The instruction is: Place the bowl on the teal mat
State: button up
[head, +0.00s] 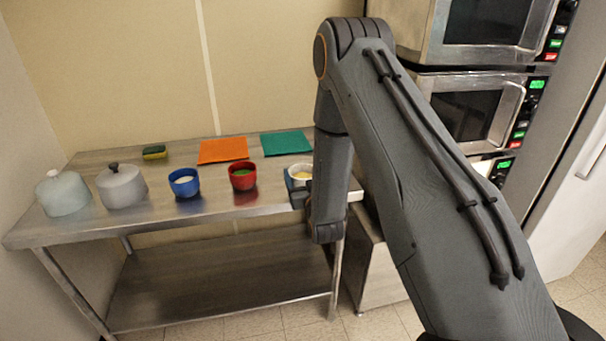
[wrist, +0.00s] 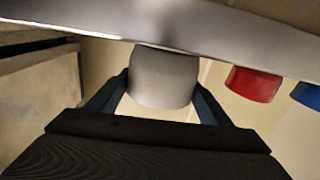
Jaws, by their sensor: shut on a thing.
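A white bowl (head: 301,171) with something yellow in it is at the right end of the steel table. My gripper (wrist: 161,82) is shut on this bowl, and its pale wall (wrist: 163,76) fills the space between the two blue fingers in the wrist view. My arm hides part of the bowl in the head view, and I cannot tell whether it touches the table. The teal mat (head: 287,142) lies flat at the back of the table, behind the bowl and slightly left. It looks bare.
A red bowl (head: 242,176) and a blue bowl (head: 184,182) stand left of the white one. An orange mat (head: 222,150) lies left of the teal mat, with a sponge (head: 154,152) farther left. Two lidded pots (head: 122,187) (head: 62,193) stand at the left end. Microwaves (head: 478,108) are stacked right.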

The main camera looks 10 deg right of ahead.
jog(key=o, duration=1.4)
jog(key=shift+f, duration=0.1)
